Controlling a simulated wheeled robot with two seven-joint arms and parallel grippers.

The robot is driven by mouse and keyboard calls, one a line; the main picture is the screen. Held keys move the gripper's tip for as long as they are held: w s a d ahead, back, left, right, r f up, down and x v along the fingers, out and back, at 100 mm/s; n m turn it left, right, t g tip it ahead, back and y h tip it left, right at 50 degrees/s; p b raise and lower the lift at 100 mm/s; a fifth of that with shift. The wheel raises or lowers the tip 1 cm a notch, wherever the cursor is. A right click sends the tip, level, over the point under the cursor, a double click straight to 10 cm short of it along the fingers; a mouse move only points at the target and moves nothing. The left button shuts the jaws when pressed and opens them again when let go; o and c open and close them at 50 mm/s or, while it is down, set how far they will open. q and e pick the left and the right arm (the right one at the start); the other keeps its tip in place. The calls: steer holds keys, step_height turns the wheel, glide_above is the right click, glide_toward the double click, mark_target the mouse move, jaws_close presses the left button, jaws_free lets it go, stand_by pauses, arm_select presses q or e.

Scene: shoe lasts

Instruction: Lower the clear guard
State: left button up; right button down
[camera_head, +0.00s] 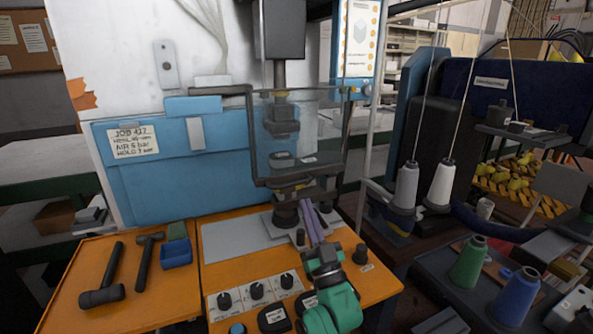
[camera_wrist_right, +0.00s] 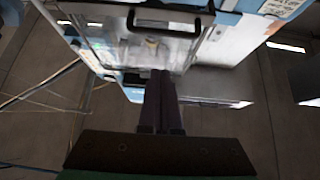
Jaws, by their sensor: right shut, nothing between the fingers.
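The clear guard (camera_head: 310,125) is a see-through panel with a dark frame, in front of the press in the head view. Its lower edge stands above the orange bench, with the dark press parts showing below it. In the wrist view the clear panel (camera_wrist_right: 120,50) shows at the top with a black handle (camera_wrist_right: 168,29). My right gripper (camera_head: 307,205), with purple fingers on a green wrist, is below the guard's lower edge. Its fingers (camera_wrist_right: 161,73) are together and empty, apart from the handle in the wrist view. My left gripper is out of view.
A control panel with several black knobs (camera_head: 257,291) is on the bench front. Thread cones (camera_head: 441,184) stand at the right. A grey plate (camera_head: 235,240) lies left of the press base.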

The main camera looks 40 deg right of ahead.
step_height(320, 180, up, 4)
steer(key=d+f+g+y+p, duration=0.1)
steer(key=y+p, duration=0.1)
steer(key=p, duration=0.6)
glide_toward(289, 149)
steer(key=shift+g, duration=0.3)
steer(key=x, duration=0.4)
steer(key=shift+w+r, duration=0.1)
steer(key=shift+r, duration=0.15)
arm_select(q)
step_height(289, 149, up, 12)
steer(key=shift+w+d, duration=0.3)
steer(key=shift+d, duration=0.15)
arm_select(e)
steer(key=f, duration=0.4)
steer(key=shift+s+a+f, duration=0.15)
steer(key=shift+s+f, duration=0.05)
steer(key=shift+s, duration=0.15)
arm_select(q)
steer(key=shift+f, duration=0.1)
